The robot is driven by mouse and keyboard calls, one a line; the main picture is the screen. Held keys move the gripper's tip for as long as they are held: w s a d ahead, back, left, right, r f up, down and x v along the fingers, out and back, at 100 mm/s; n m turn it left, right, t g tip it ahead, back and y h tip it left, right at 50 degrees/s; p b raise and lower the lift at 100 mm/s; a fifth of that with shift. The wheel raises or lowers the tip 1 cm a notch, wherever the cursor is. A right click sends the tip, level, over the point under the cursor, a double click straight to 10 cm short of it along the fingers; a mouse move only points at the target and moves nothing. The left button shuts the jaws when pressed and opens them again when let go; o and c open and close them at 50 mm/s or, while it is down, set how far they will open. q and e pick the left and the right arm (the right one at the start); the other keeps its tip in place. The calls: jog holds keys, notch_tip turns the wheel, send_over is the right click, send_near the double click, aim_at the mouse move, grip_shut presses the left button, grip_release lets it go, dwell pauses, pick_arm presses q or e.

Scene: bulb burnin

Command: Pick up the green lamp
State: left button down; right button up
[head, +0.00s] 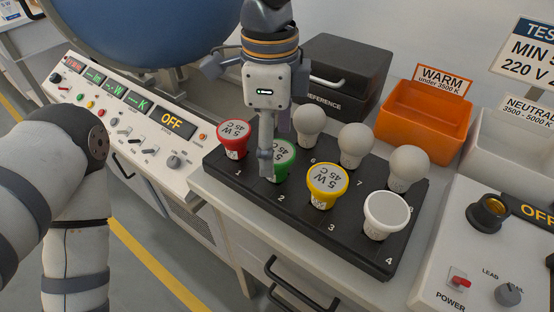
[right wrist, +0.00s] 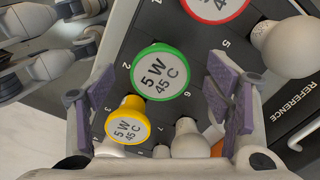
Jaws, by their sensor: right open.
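The green lamp (head: 285,157) has a green rim and a pale face marked 5 W 45 C. It stands at slot 2 in the front row of the black rack (head: 350,256). My right gripper (head: 272,152) is over it, pointing down and partly covering its left side. In the right wrist view the green lamp (right wrist: 160,71) lies between the open purple-padded fingers (right wrist: 155,100), with room on both sides. I cannot tell how far the fingertips are above it. My left arm shows at the left, but its gripper is not in view.
A red lamp (head: 234,138) and a yellow lamp (head: 327,184) flank the green one. A white lamp (head: 386,213) is at slot 4. Round pale bulbs (head: 356,145) stand behind. An orange bin (head: 424,122) and a black reference case (head: 330,75) are at the back.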

notch_tip(320, 180, down, 3)
jog(key=shift+d+f, duration=0.1)
jog(key=c, duration=1.3)
jog(key=shift+o, duration=0.2)
